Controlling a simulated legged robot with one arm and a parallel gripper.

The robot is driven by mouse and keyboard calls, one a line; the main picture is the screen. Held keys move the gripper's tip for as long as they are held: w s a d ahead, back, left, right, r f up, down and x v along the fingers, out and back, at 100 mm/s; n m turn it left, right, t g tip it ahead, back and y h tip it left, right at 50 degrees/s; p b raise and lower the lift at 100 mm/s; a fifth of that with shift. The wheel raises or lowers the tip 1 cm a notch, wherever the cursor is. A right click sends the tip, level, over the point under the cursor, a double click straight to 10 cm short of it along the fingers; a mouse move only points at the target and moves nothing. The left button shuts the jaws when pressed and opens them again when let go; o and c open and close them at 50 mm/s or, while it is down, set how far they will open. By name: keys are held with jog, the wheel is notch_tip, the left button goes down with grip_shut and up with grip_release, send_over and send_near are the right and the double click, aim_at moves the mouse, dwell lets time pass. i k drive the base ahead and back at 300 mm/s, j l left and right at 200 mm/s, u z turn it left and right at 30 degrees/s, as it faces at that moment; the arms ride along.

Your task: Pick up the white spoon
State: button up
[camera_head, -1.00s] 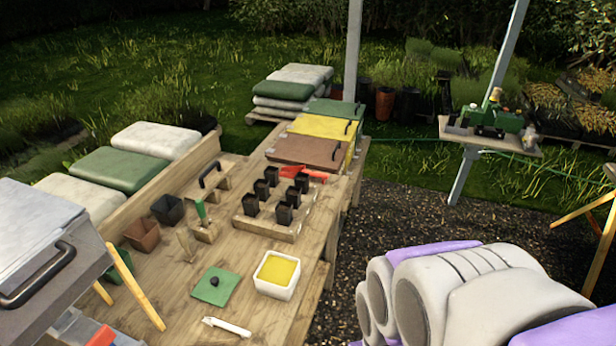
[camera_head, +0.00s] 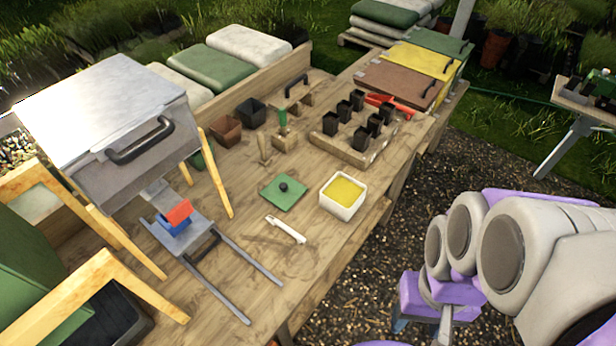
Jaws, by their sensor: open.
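A slim white utensil, taken as the white spoon (camera_head: 286,229), lies flat on the wooden bench (camera_head: 325,262) near its front edge. It lies at a slant, in front of a green square plate with a dark knob (camera_head: 284,191). Nothing covers it. Its fine shape is too small to tell. My grey and purple arm shows at the lower right, off the bench and well apart from the spoon. The fingertips of my gripper cannot be made out.
A white tub of yellow stuff (camera_head: 342,197) stands right of the spoon. A metal rack (camera_head: 208,240) with red and blue pieces lies to its left, below a grey box (camera_head: 105,110). Black pots stand in a wooden tray (camera_head: 355,155). Bare bench surrounds the spoon's front.

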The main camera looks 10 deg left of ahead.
aim_at(273, 221)
jog(key=j+u, duration=0.15)
jog(key=u, duration=0.3)
jog(key=j+u, duration=0.15)
jog(key=u, duration=0.25)
